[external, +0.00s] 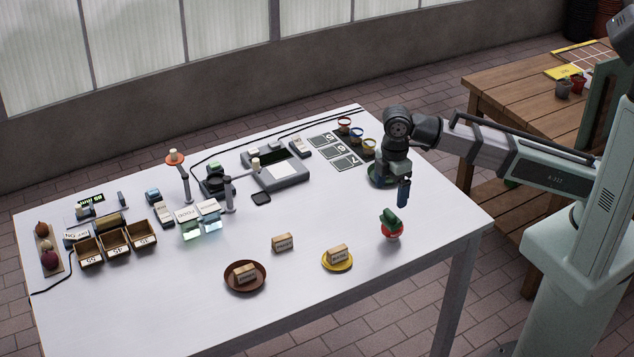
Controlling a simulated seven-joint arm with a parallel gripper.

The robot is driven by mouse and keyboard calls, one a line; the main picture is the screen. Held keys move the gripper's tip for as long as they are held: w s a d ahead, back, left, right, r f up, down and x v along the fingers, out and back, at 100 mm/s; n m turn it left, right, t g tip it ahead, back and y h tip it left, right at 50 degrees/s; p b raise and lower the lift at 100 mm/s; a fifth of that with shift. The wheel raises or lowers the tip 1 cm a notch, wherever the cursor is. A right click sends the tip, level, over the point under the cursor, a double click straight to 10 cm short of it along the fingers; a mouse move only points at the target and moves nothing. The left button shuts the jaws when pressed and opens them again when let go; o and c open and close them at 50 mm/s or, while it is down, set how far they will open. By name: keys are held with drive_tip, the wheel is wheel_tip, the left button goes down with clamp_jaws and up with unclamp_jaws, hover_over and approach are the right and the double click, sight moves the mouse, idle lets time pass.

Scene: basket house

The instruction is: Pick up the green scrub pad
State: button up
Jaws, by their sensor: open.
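A small dark green piece (389,216) sits on a red dish (392,232) near the right side of the white table; it may be the green scrub pad, but it is too small to be sure. My gripper (403,195) points down just above and slightly right of it, apart from it as far as this view shows. The gripper is open, with nothing seen between its fingers. A green dish (374,181) lies behind the gripper, partly hidden by my arm.
Labelled blocks stand on a brown plate (260,283), a yellow plate (350,266) and the bare table (283,242). Wooden bins (117,252) are at the left. Posts, a grey device (292,181) and small cups fill the back.

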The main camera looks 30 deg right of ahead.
sight(392, 211)
drive_tip(key=shift+f, duration=2.25)
drive_tip(key=shift+s+d+f, duration=0.1)
drive_tip(key=shift+d+f, duration=0.15)
drive_tip(key=shift+f, duration=1.05)
drive_tip(key=shift+s+d+f, duration=0.1)
drive_tip(key=shift+d+f, duration=0.1)
drive_tip(key=shift+f, duration=1.05)
drive_tip(key=c, duration=1.2)
drive_tip(key=shift+r, duration=0.1)
